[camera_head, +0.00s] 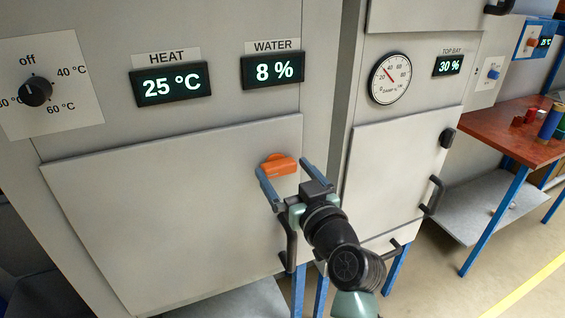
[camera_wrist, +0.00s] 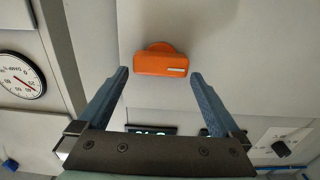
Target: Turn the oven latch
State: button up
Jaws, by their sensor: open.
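The oven latch (camera_head: 279,164) is an orange handle near the upper right corner of the grey oven door (camera_head: 170,215). It lies nearly level in the head view. In the wrist view the orange latch (camera_wrist: 161,62) is just beyond the fingertips and centred between them. My gripper (camera_head: 286,170) is open, with one blue finger on each side of the latch in the head view. In the wrist view the fingers of my gripper (camera_wrist: 160,75) are apart and nothing is between them. I cannot tell whether either fingertip touches the latch.
A black door handle (camera_head: 290,243) is below the latch, partly behind my gripper. The HEAT display (camera_head: 171,84) reads 25 °C and the WATER display (camera_head: 272,70) reads 8 %. A second cabinet (camera_head: 390,180) with a dial gauge (camera_head: 390,78) stands right. A red-topped table (camera_head: 515,130) is beyond.

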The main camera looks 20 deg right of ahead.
jog(key=shift+w, duration=0.85)
jog(key=c, duration=1.1)
